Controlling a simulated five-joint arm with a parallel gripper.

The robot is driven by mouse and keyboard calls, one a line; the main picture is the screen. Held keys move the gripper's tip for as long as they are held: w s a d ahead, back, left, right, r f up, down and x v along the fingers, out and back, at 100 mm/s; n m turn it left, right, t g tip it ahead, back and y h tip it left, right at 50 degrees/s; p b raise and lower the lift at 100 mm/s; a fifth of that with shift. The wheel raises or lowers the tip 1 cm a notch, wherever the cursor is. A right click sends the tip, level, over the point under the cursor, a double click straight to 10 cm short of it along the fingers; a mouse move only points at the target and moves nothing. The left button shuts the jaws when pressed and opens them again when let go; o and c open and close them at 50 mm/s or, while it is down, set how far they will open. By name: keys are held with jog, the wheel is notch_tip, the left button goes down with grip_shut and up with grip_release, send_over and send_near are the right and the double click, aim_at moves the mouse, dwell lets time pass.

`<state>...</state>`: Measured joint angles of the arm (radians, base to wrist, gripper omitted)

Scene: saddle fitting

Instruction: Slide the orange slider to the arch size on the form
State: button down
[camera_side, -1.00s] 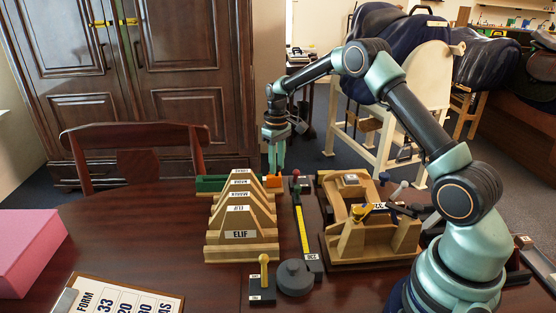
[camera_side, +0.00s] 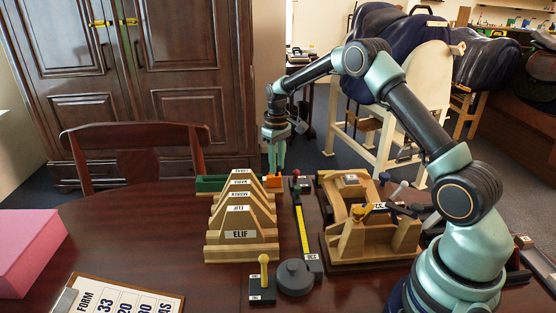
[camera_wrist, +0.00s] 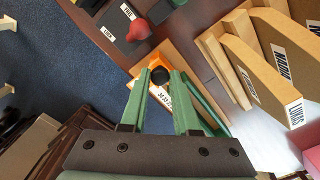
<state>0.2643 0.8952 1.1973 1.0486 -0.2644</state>
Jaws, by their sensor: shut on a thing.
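The orange slider (camera_side: 273,181) sits at the far end of the table, at the right end of a green rail (camera_side: 210,184). In the wrist view the orange slider (camera_wrist: 183,72) has a dark round knob (camera_wrist: 160,75) on top. My gripper (camera_side: 277,168) points down at it, and in the wrist view my gripper (camera_wrist: 163,75) has its green fingers on either side of the knob, shut on it.
Wooden arches (camera_side: 240,222) with name labels, one reading ELIF, stand in a row in front of the rail. A yellow scale strip (camera_side: 303,228), a wooden fixture (camera_side: 370,225), a yellow-knobbed block (camera_side: 263,280) and a grey round weight (camera_side: 294,277) stand nearby. A pink block (camera_side: 25,250) is at left.

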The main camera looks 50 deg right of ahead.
jog(key=shift+w+a+r, duration=0.1)
jog(key=shift+w+a, duration=1.65)
jog(key=c, duration=0.7)
grip_release()
jog(key=shift+o, duration=0.2)
notch_tip(320, 180, up, 12)
